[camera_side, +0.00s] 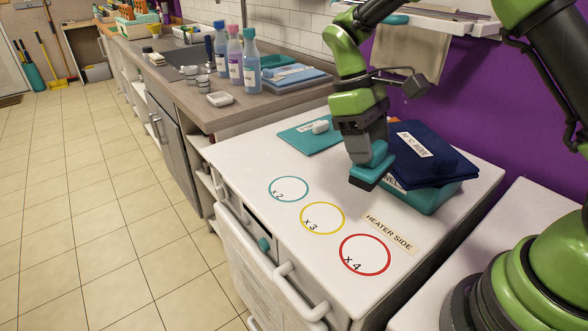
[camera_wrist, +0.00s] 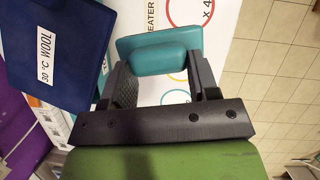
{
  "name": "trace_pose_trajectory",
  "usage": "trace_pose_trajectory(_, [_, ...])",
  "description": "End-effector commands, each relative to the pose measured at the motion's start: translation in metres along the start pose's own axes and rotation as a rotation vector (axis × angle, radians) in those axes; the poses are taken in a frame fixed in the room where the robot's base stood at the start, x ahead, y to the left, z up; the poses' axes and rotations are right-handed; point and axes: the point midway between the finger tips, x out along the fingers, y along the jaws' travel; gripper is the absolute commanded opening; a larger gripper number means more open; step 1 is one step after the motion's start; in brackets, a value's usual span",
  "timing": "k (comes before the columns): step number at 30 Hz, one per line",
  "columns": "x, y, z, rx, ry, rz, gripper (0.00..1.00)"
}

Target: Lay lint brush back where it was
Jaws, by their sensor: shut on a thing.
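The lint brush (camera_side: 374,166) has a teal body and a dark pad underneath. My gripper (camera_side: 366,150) is shut on it, just left of the folded stack in the side view. The brush appears low over the white top (camera_side: 268,238); I cannot tell whether it touches. In the wrist view, the teal brush (camera_wrist: 158,44) lies across the two dark fingers of my gripper (camera_wrist: 158,75). Its underside is hidden there.
A navy folded cloth (camera_side: 432,165), labelled "30 °C WOOL", lies on a teal one (camera_side: 437,198) right of the brush. A flat teal cloth (camera_side: 303,139) with a white item lies behind. Teal, yellow and red rings mark the clear front area.

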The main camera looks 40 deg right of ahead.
Motion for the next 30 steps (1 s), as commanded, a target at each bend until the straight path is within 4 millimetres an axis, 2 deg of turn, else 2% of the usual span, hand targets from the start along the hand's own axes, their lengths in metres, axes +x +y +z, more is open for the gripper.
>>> trace_pose_trajectory(1, [-0.003,-0.001,-0.001,0.138,0.003,-0.058,0.29])
trace_pose_trajectory(5, [-0.010,-0.002,-0.014,0.508,0.002,-0.214,0.29])
trace_pose_trajectory(15, [-0.025,0.019,-0.091,1.388,0.003,-0.581,0.29])
trace_pose_trajectory(21, [-0.033,0.034,-0.128,1.829,0.003,-0.765,0.29])
trace_pose_trajectory(30, [-0.044,0.052,-0.170,2.387,0.008,-0.999,0.29])
